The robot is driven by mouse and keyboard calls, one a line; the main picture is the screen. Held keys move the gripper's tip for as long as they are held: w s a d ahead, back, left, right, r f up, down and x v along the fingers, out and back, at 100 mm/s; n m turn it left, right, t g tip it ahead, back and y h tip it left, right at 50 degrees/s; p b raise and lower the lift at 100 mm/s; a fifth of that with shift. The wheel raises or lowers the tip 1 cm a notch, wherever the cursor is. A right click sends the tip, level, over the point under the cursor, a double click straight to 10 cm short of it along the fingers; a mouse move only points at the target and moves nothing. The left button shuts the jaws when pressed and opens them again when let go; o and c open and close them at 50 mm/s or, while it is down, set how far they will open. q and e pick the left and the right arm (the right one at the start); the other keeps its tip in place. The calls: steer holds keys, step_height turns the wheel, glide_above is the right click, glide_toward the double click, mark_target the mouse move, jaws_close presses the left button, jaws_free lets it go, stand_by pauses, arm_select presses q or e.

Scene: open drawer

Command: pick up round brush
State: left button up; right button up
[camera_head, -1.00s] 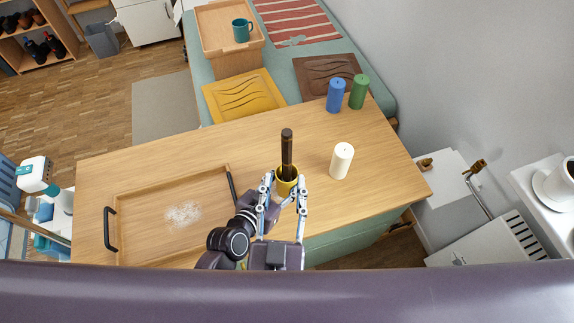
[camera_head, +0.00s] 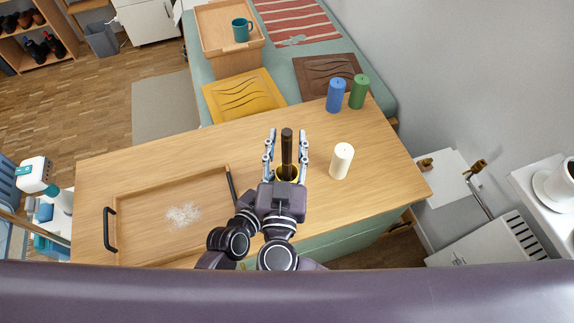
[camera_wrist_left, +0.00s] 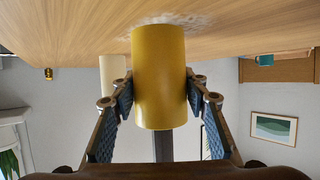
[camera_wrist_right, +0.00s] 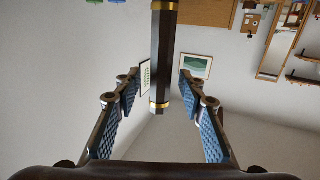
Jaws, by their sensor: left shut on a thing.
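The round brush (camera_head: 287,148) stands upright in a yellow cup (camera_head: 278,178) on the table, with its dark handle up and its head hidden inside. My left gripper (camera_wrist_left: 161,88) is shut on the yellow cup, one finger on each side, in the left wrist view; it is mostly hidden in the head view. My right gripper (camera_head: 286,135) is open higher up, with its fingers on either side of the brush handle. In the right wrist view the gold-banded handle (camera_wrist_right: 164,60) is between the fingers, with gaps on both sides.
A white candle (camera_head: 342,160) stands right of the cup. Blue (camera_head: 335,96) and green (camera_head: 359,92) candles stand at the table's far right corner. A wooden tray (camera_head: 125,200) with dark handles and a white powdery patch is at the left.

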jaws_close()
steer(key=shift+r, duration=0.15)
stand_by(0.4)
arm_select(q)
steer(key=o, duration=1.3)
arm_select(e)
step_height(320, 180, up, 18)
arm_select(q)
steer(key=shift+s, duration=0.15)
steer(key=v, duration=1.2)
